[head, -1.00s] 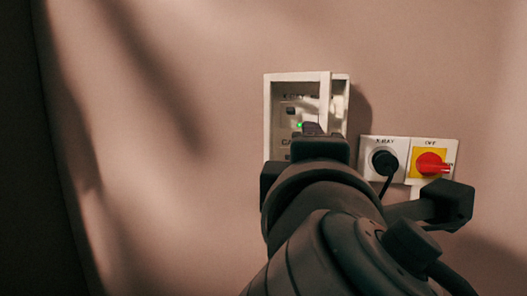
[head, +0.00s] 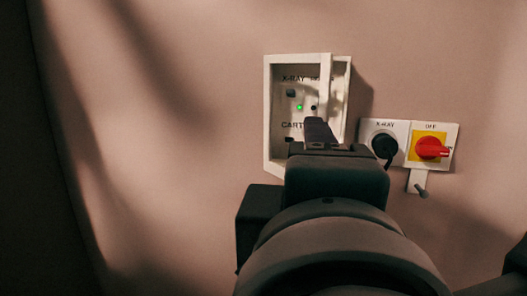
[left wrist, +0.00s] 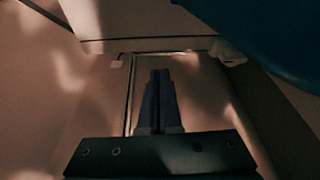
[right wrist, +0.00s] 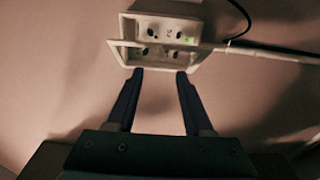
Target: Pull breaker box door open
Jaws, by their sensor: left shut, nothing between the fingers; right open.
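The white breaker box (head: 342,85) is on the wall in the middle of the head view, with a green light and dark labels showing. Its pale framed door (head: 268,110) seems to stand out from the box; I cannot tell how far. The box (right wrist: 165,28) and door frame (right wrist: 120,50) also show in the right wrist view. My right gripper (head: 318,124) is open in front of the box's lower part, its fingertips (right wrist: 160,72) at the frame's near edge. Contact is unclear. My left gripper (left wrist: 160,72) is shut and empty, outside the head view.
Right of the box are an X-ray socket (head: 374,130) with a black plug and a red rotary switch (head: 431,148) on yellow. The wall left of the box (head: 150,150) is clear. A pale panel (left wrist: 150,22) is ahead of my left gripper.

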